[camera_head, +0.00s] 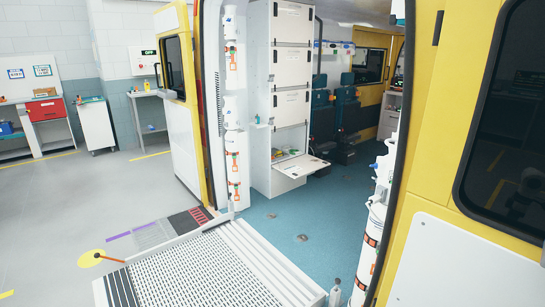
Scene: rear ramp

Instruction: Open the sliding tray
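A tall white cabinet (262,110) stands inside the vehicle, just beyond the rear opening. Its front has several white closed panels stacked one above another. Below them is an open compartment with small coloured items (284,155) in it. A flat white tray-like panel (302,166) juts out level from the lower edge of this compartment. I cannot tell whether it is a sliding tray or a folded-down flap. My gripper is not in view.
A white ramp (205,272) leads up to the blue vehicle floor (300,212), which is mostly clear. White cylinders with orange straps stand at the opening's left (233,150) and right (375,225). The yellow rear door (470,150) fills the right. Dark seats (345,110) stand deeper inside.

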